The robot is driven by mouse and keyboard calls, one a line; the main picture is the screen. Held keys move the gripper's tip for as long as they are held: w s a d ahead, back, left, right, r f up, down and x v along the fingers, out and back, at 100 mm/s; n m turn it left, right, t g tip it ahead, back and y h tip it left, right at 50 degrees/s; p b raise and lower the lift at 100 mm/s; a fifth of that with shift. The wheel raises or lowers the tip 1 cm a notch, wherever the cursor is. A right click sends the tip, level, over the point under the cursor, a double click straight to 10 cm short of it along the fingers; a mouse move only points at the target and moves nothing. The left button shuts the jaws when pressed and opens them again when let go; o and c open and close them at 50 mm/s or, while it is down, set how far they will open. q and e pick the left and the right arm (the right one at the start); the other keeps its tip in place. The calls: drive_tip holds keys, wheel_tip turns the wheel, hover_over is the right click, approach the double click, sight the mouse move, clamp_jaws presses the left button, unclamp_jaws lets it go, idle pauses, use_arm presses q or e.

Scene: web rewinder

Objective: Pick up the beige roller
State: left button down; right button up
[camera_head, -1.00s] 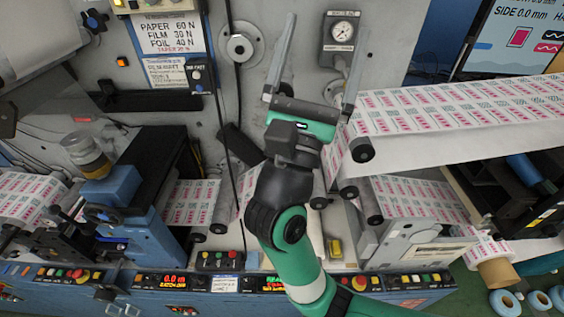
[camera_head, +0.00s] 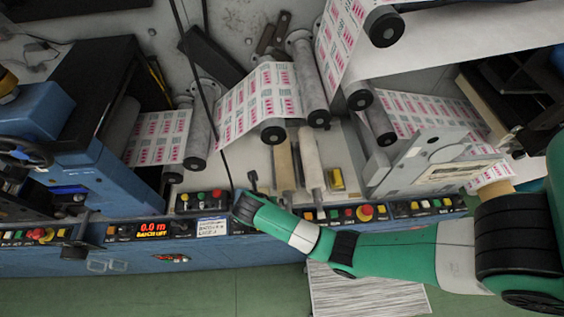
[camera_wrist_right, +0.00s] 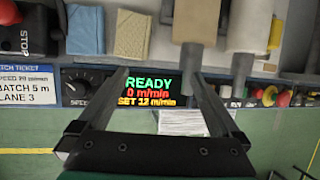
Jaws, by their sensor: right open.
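The beige roller (camera_head: 284,165) lies on the machine's ledge, its handle pointing towards the front control panel, beside a paler roller (camera_head: 311,158). In the right wrist view the beige roller (camera_wrist_right: 195,18) is at the upper middle, with the paler one (camera_wrist_right: 248,22) to its right. My right gripper (camera_wrist_right: 157,73) is open and empty, its fingers framing the READY display, below and left of the beige roller's handle. In the head view my right arm comes in from the right across the front panel, and its fingers cannot be made out. My left gripper is not in view.
A yellow block (camera_head: 337,180) sits right of the rollers. Printed web (camera_head: 262,97) runs over rollers behind them. Panel buttons (camera_head: 365,212) line the front edge. A blue cloth (camera_wrist_right: 85,30) and a yellow cloth (camera_wrist_right: 131,34) lie left of the beige roller.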

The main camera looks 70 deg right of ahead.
sight(284, 174)
drive_tip(key=d, duration=1.1)
drive_tip(key=shift+w+d+b, duration=0.1)
drive_tip(key=shift+w+b, duration=0.2)
drive_tip(key=shift+b, duration=0.1)
drive_tip(key=b+x, duration=0.2)
drive_tip(key=x, duration=0.2)
drive_tip(key=shift+d+f, duration=0.4)
drive_tip(key=shift+f, duration=0.1)
drive_tip(key=shift+c, duration=0.3)
drive_tip(key=shift+r, duration=0.15)
clamp_jaws()
